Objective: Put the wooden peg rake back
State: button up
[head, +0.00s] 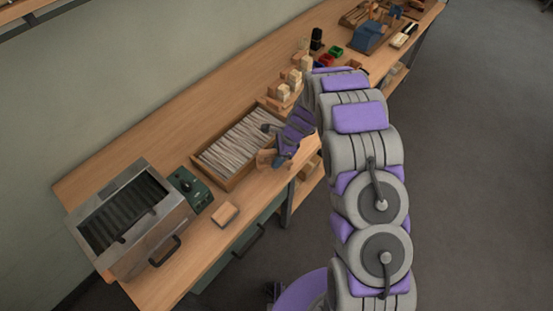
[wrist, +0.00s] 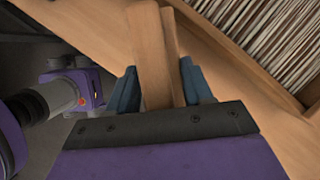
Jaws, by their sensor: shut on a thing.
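In the wrist view my gripper (wrist: 160,92) is shut on a wooden piece (wrist: 150,45), which looks like the peg rake. Its light brown bars stick out between the blue fingers, over the bench's front edge. In the head view my gripper (head: 281,157) is at the front right of a wooden tray of pale strips, and the wooden piece (head: 265,158) shows beside the fingers. Its pegs cannot be made out, and part of it is hidden by the gripper.
The tray (head: 202,158) full of pale strips lies on the workbench (head: 150,165). A metal box (head: 158,255) and a green device (head: 188,190) stand at left, with a small wooden block (head: 225,214) near them. Wooden blocks (head: 283,92) and tools stand farther back.

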jog(key=shift+d+f, duration=0.1)
jog(key=shift+f, duration=0.85)
jog(key=shift+r, duration=0.1)
jog(key=o, duration=1.1)
jog(key=shift+o, duration=0.2)
jog(key=shift+r, duration=0.1)
jog(key=p+v, duration=0.2)
jog(key=v, duration=1)
